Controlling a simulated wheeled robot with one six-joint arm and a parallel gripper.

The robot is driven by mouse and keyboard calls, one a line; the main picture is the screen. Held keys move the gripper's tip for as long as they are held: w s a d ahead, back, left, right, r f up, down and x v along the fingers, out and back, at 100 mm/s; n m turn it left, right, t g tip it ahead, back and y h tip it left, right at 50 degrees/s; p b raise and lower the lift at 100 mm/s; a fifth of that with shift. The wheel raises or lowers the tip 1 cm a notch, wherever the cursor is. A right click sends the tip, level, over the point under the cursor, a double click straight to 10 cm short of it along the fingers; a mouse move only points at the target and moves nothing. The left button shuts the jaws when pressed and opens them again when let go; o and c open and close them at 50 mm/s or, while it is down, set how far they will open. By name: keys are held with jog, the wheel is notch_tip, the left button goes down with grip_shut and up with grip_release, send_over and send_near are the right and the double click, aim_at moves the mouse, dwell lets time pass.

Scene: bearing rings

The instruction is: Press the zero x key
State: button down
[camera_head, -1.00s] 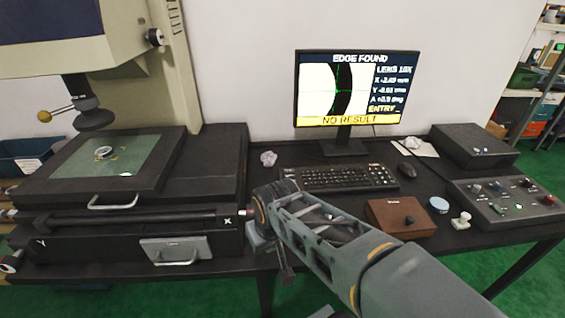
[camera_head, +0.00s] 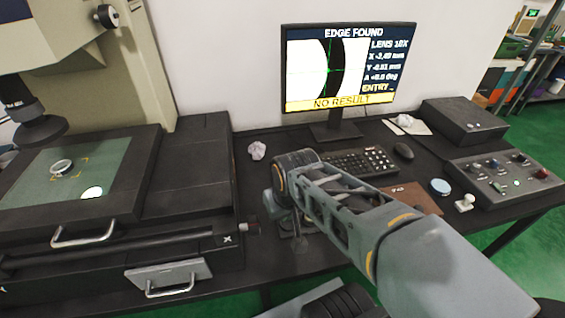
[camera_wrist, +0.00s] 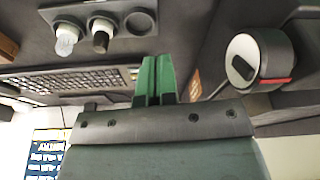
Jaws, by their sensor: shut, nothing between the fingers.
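My gripper (camera_wrist: 156,80) shows in the wrist view as two green fingers pressed together with nothing between them. In the head view my arm reaches across the desk, and the fingertips cannot be made out there. A black keyboard (camera_head: 368,161) lies in front of the monitor, its left part behind my arm; it also shows in the wrist view (camera_wrist: 85,80), left of the fingers. A control box (camera_head: 505,181) with knobs and buttons stands at the right. I cannot read any label marking the zero x key. The monitor (camera_head: 347,66) reads "EDGE FOUND", an X value and "NO RESULT".
The measuring machine's stage (camera_head: 148,180) fills the left, with a ring (camera_head: 61,167) on its glass.

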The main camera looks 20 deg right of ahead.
jog(key=w+d+m+t+y, duration=0.1)
jog(key=w+d+m, duration=0.3)
jog(key=w+m, duration=0.3)
jog(key=w+d+m+t+y, duration=0.2)
jog(key=w+d+m, duration=0.2)
jog(key=w, duration=0.8)
jog(key=w+d+m+t+y, duration=0.1)
jog(key=w+d+m, duration=0.3)
jog(key=w+m, duration=0.5)
jog(key=shift+w+f+m+t, duration=0.3)
jog(key=shift+w+t, duration=0.15)
jog(key=shift+t, duration=0.05)
jog(key=shift+a, duration=0.1)
notch_tip(320, 180, down, 9)
jog(key=b, duration=0.8)
jog(key=shift+r, duration=0.1)
jog(key=shift+f, duration=0.2)
jog(key=shift+f+b, duration=0.25)
jog(key=shift+b, duration=0.05)
